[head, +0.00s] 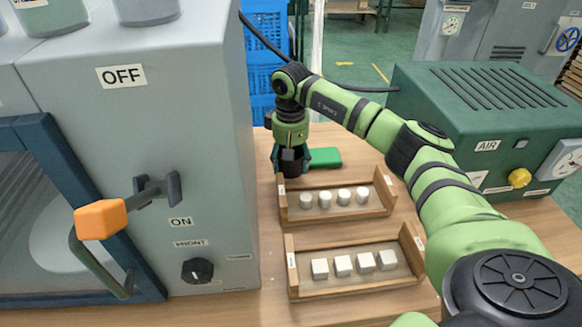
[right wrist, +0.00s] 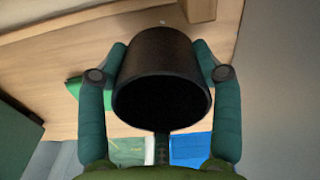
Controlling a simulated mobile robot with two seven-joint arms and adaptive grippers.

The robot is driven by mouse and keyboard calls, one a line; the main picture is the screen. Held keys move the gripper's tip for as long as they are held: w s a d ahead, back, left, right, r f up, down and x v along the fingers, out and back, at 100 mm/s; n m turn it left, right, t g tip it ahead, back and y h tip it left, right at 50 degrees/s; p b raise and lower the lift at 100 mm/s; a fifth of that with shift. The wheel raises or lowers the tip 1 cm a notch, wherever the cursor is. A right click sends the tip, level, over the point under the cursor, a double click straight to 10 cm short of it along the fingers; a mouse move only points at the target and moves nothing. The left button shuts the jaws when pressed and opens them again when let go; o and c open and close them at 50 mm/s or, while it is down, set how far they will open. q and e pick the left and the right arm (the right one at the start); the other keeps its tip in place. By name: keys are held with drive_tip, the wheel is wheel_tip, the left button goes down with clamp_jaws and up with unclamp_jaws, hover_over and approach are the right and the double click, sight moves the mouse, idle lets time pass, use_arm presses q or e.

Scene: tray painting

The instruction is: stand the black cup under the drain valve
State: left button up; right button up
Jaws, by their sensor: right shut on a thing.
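My right gripper (head: 291,166) points down at the back of the bench, beside the grey cabinet. It is shut on the black cup (right wrist: 160,50), which fills the middle of the right wrist view with a finger on each side (right wrist: 161,62). The cup's dark open mouth faces the wrist camera. In the head view the cup shows only as a dark shape (head: 291,155) among the fingers, and I cannot tell whether it touches the bench. I cannot pick out a drain valve for certain in either view. My left gripper is not in view.
A green block (head: 325,157) lies right of the gripper. Two wooden trays (head: 340,212) (head: 350,291) with white pieces stand in front. The grey cabinet (head: 215,130) has an orange-knobbed lever (head: 100,219) jutting out. A green AIR box (head: 480,110) with a yellow knob stands right.

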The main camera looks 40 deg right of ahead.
sight(291, 170)
wheel_tip(291, 170, down, 3)
drive_tip(key=shift+r, duration=0.2)
drive_tip(key=shift+f, duration=0.25)
drive_tip(key=o, duration=1.2)
drive_tip(key=shift+f, duration=0.1)
drive_tip(key=shift+o, duration=0.2)
